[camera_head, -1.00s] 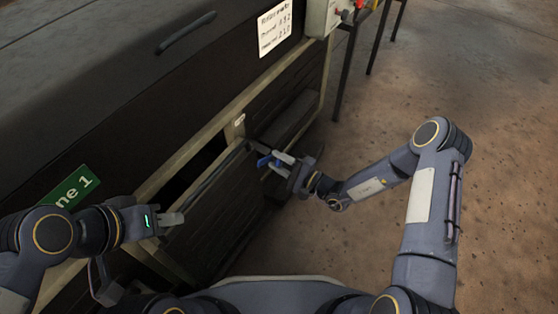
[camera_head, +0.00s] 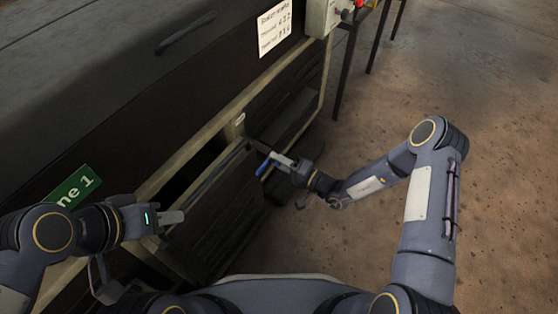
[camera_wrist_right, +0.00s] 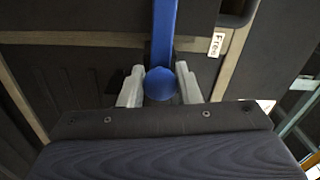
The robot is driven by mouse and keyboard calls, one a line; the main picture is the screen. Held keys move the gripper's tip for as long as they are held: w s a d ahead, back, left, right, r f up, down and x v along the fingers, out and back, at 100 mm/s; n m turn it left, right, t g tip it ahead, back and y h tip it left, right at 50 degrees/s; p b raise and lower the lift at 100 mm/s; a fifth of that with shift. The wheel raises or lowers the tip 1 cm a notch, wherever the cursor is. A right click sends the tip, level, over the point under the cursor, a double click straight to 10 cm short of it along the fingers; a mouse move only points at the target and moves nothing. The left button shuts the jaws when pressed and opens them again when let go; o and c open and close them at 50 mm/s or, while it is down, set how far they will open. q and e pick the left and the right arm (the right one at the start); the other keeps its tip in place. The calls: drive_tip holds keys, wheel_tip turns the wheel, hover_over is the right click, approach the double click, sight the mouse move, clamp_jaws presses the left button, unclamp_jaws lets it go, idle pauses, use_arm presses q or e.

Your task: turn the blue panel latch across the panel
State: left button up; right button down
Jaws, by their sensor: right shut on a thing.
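The blue panel latch (camera_head: 263,166) shows as a short blue piece at the upper right part of the dark slatted panel (camera_head: 212,212). In the right wrist view its blue bar (camera_wrist_right: 164,30) runs up from a round blue knob (camera_wrist_right: 160,84). My right gripper (camera_head: 277,159) is shut on the latch at the knob end, one pale finger on each side. The fingers partly hide the latch in the head view. My left gripper (camera_head: 172,217) is at the panel's left end, away from the latch; its finger gap does not show clearly.
A pale frame (camera_head: 205,135) surrounds the panel, with a small white label (camera_head: 240,119) above the latch, also visible in the right wrist view (camera_wrist_right: 215,45). A green sign (camera_head: 72,188) is at left. A control box (camera_head: 322,17) stands at the top. The floor at right is clear.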

idle(0.3)
drive_tip(key=c, duration=1.1)
unclamp_jaws()
drive_tip(key=shift+d, duration=0.1)
drive_tip(key=p+v, duration=0.2)
drive_tip(key=v, duration=0.5)
drive_tip(key=shift+s+d, duration=0.25)
drive_tip(key=shift+d, duration=0.05)
